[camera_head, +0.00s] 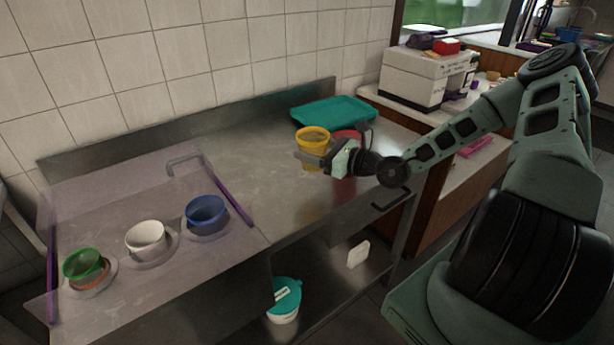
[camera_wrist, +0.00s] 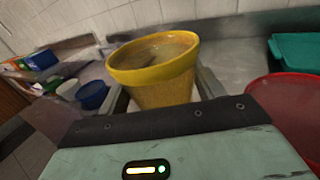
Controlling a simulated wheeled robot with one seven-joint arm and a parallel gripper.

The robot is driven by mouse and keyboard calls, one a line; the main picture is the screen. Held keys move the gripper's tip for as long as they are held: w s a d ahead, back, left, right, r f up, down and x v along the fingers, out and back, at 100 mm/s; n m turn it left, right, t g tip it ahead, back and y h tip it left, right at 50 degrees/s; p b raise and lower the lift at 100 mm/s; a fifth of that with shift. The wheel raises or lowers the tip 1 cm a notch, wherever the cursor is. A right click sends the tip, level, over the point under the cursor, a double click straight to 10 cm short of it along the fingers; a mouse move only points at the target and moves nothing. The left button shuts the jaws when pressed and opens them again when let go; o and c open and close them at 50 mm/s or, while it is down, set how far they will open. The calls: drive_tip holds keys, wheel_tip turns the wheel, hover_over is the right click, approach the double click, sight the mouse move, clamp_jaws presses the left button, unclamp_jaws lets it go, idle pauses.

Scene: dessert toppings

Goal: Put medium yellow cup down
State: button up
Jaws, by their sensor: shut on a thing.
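The yellow cup (camera_head: 312,137) is upright in my gripper (camera_head: 312,160), over the right part of the steel table. In the wrist view the yellow cup (camera_wrist: 155,74) fills the middle, between the two fingers, and looks empty inside. My gripper is shut on the cup. I cannot tell whether the cup's base touches the table, as the gripper hides it.
A teal tray (camera_head: 336,112) and a red bowl (camera_wrist: 286,104) are near my gripper. The table's middle is clear.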

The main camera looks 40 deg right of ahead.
drive_tip(key=shift+f, duration=3.6)
drive_tip(key=o, duration=1)
drive_tip(key=shift+f, duration=0.15)
drive_tip(key=shift+c, duration=0.2)
